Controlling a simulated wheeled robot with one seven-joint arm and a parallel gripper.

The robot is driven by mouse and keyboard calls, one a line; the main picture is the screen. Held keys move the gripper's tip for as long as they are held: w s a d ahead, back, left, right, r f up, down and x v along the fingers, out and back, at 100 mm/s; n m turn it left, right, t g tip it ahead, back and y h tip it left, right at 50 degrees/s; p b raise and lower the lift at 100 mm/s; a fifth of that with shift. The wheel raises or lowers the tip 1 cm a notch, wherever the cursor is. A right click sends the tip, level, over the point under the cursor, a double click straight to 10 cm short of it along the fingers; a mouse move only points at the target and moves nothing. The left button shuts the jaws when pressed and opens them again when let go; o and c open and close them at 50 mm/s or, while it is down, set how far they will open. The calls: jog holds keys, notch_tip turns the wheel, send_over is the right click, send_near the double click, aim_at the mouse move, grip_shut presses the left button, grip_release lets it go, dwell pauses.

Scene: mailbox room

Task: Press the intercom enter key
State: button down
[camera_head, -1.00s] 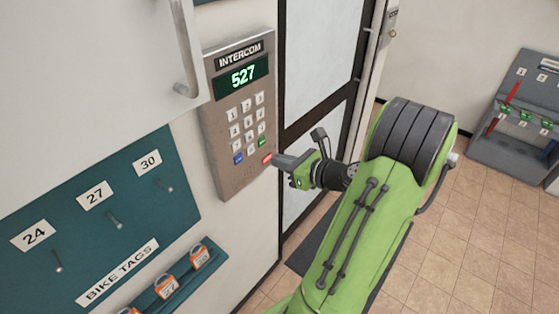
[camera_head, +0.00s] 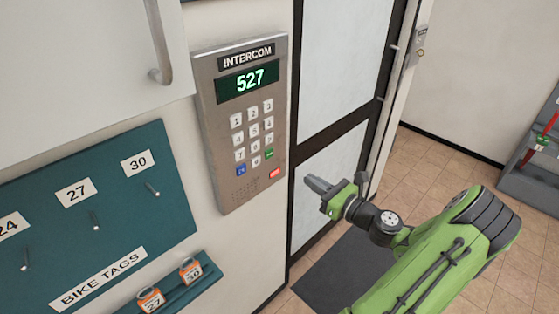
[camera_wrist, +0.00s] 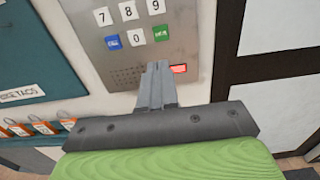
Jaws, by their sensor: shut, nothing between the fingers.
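The intercom (camera_head: 240,130) is a grey wall panel with a lit display (camera_head: 248,82) reading 527. Below it is a number keypad with a blue key (camera_head: 241,170) at lower left and a green key (camera_head: 269,153) at lower right; the wrist view also shows the green key (camera_wrist: 161,33). A red key (camera_head: 274,173) sits beneath the green one. The small key lettering is hard to read. My gripper (camera_head: 311,184) is shut and empty, to the right of the panel and apart from it. In the wrist view its fingertips (camera_wrist: 158,68) point toward the panel's lower part.
A teal bike tags board (camera_head: 110,195) with hooks and orange tags (camera_head: 151,300) is on the left. A white cabinet door with a handle (camera_head: 160,45) is above it. A dark-framed door (camera_head: 335,150) stands right of the intercom. A grey rack (camera_head: 535,170) is at far right.

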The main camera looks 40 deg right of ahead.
aim_at(270, 154)
jog(key=w, duration=1.4)
